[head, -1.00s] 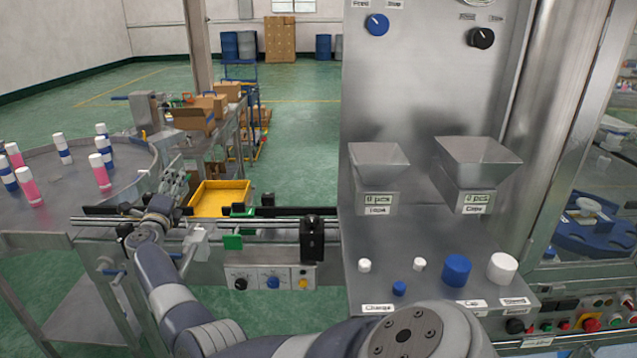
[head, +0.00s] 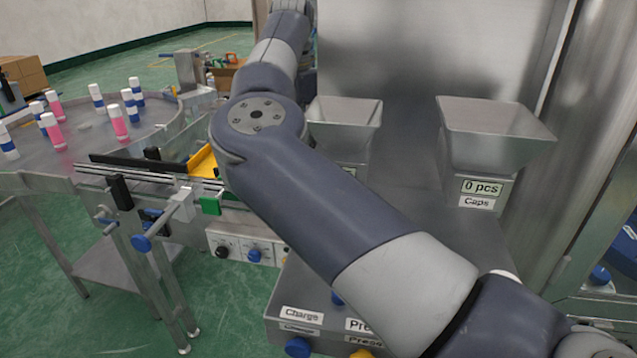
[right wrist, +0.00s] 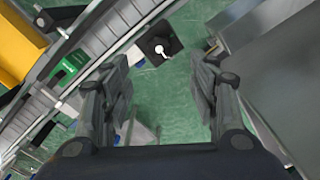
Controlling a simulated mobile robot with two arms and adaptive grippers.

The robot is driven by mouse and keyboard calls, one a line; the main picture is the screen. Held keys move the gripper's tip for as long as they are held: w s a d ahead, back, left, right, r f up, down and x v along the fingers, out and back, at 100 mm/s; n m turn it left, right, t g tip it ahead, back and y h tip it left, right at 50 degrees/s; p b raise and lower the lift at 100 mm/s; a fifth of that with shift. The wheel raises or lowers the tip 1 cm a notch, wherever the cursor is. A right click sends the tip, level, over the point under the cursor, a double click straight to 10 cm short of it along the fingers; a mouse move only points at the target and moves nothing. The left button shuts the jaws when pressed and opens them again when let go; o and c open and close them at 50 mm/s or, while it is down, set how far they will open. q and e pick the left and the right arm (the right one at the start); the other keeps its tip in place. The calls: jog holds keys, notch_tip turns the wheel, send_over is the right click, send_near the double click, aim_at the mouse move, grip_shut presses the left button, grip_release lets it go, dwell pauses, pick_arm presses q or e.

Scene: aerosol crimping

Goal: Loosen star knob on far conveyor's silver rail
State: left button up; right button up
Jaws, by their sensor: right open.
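The silver rail (head: 125,178) of the far conveyor runs from the turntable toward the machine at the left in the head view. A blue knob (head: 140,244) sits on a rod below it; I cannot tell whether it is the star knob. The rail (right wrist: 118,48) crosses the upper left of the right wrist view diagonally. A black block (right wrist: 151,38) with a small pale part shows beyond my right gripper (right wrist: 163,88). That gripper is open, with nothing between its fingers. In the head view its hand is out of frame, beyond my raised right arm. My left gripper is not in view.
The yellow tray (right wrist: 14,48) and a green block (right wrist: 70,64) lie beside the rail. Bottles stand on the round table (head: 85,160). The machine with hoppers (head: 490,130) is on the right; my right arm covers part of it.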

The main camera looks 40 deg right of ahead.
jog(key=f, duration=0.4)
jog(key=shift+w+a+p, duration=0.15)
jog(key=shift+a+p, duration=0.15)
jog(key=shift+a, duration=0.05)
jog(key=f, duration=0.3)
jog(key=f+p, duration=0.1)
jog(key=f, duration=0.1)
jog(key=shift+d+f, duration=0.15)
jog(key=shift+d, duration=0.1)
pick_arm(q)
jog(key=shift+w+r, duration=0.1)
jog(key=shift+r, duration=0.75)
pick_arm(e)
jog(key=shift+f, duration=0.65)
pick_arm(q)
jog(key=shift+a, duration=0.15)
pick_arm(e)
jog(key=c, duration=1.1)
